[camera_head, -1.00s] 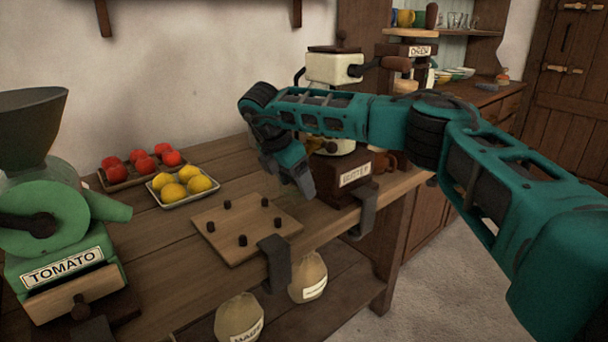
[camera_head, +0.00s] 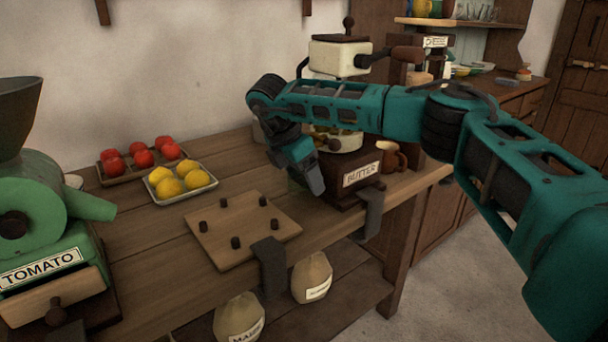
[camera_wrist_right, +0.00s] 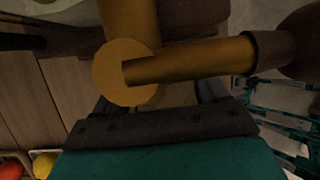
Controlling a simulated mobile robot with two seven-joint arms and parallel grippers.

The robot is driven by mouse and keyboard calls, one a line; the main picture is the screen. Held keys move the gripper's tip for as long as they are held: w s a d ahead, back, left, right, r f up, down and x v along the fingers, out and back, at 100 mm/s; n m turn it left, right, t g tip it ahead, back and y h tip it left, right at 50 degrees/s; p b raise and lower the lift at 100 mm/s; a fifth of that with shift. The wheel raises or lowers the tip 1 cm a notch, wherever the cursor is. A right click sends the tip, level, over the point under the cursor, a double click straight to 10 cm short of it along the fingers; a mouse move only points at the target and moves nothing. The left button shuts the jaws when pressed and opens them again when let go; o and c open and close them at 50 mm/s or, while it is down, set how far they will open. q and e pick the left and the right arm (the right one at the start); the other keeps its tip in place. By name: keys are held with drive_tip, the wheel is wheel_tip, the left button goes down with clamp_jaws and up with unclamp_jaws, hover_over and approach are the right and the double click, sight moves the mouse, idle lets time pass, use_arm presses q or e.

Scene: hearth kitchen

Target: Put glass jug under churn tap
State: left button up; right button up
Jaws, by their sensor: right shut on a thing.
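The butter churn (camera_head: 325,60) stands on the wooden bench, with a cream body, a dark top and a dark base (camera_head: 360,172) labelled BUTTER. My right gripper (camera_head: 318,187) points downward just in front and to the left of that base. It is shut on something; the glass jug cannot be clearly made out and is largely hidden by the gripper. In the right wrist view, a brass disc and rod (camera_wrist_right: 190,65) with a dark knob at the right lie over the view of the fingers. The tap outlet is hidden behind my arm. My left gripper is not in view.
A wooden board with several dark pegs (camera_head: 240,250) lies on the bench in front. Trays of red tomatoes (camera_head: 142,158) and yellow fruit (camera_head: 170,187) stand behind it. A green tomato machine (camera_head: 40,215) is at left. Sacks (camera_head: 312,280) sit on the lower shelf.

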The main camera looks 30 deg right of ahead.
drive_tip(key=shift+f, duration=0.55)
drive_tip(key=o, duration=1.1)
drive_tip(key=shift+s+f, duration=0.1)
drive_tip(key=shift+f, duration=0.05)
drive_tip(key=shift+o, duration=0.2)
drive_tip(key=shift+r, duration=0.3)
drive_tip(key=p+v, duration=0.2)
drive_tip(key=v, duration=1)
drive_tip(key=shift+r, duration=0.5)
